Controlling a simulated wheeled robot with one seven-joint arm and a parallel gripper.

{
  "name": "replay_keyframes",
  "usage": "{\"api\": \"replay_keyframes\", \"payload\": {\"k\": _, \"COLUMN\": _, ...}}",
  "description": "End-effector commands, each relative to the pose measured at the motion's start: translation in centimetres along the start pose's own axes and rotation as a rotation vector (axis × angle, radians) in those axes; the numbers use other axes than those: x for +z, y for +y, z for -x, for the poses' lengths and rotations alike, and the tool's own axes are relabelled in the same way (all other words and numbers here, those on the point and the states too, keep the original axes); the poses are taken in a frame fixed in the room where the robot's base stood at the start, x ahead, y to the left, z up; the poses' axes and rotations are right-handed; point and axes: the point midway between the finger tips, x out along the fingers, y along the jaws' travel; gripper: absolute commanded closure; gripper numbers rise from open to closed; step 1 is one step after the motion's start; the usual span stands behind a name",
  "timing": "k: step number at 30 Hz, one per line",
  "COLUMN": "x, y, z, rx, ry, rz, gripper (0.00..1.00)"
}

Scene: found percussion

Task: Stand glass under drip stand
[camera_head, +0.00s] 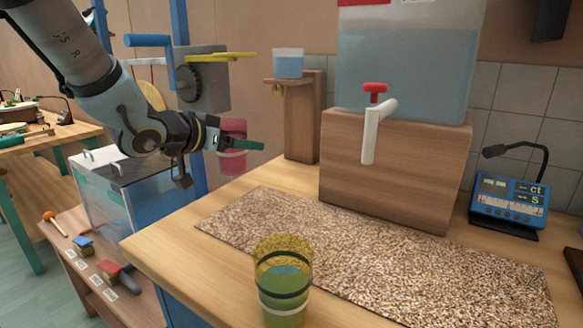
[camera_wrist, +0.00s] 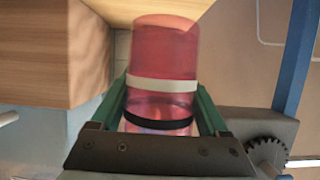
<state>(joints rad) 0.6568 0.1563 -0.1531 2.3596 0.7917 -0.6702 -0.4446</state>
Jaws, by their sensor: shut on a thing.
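My gripper (camera_head: 238,145) is shut on a pink-red see-through glass (camera_head: 233,128). In the wrist view the glass (camera_wrist: 163,60) sits between the green fingers, with a white band and a black band around it. The drip stand (camera_head: 302,125) is a wooden post at the back of the table, with an arm to the left. A small cup of blue water (camera_head: 288,63) sits on that arm, and a brass nozzle (camera_head: 279,90) hangs beneath it. The glass is in the air, left of the post and lower than the nozzle in the picture.
A yellow-green glass (camera_head: 284,290) with dark and pale bands stands at the table's front. A water tank (camera_head: 400,70) with a white spout (camera_head: 374,135) rests on a wooden block (camera_head: 400,185). A speckled mat (camera_head: 370,260) covers much of the table. A blue device (camera_head: 508,200) stands right.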

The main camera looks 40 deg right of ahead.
Motion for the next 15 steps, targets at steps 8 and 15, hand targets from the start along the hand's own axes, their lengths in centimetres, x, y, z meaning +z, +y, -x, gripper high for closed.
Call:
{"api": "replay_keyframes", "payload": {"k": 8, "x": -2.6, "y": 0.2, "z": -6.2, "rx": 0.005, "ry": 0.002, "rz": 0.001, "gripper": 1.0}}
{"api": "replay_keyframes", "payload": {"k": 15, "x": -4.9, "y": 0.1, "z": -11.9, "rx": 0.004, "ry": 0.002, "rz": 0.001, "gripper": 1.0}}
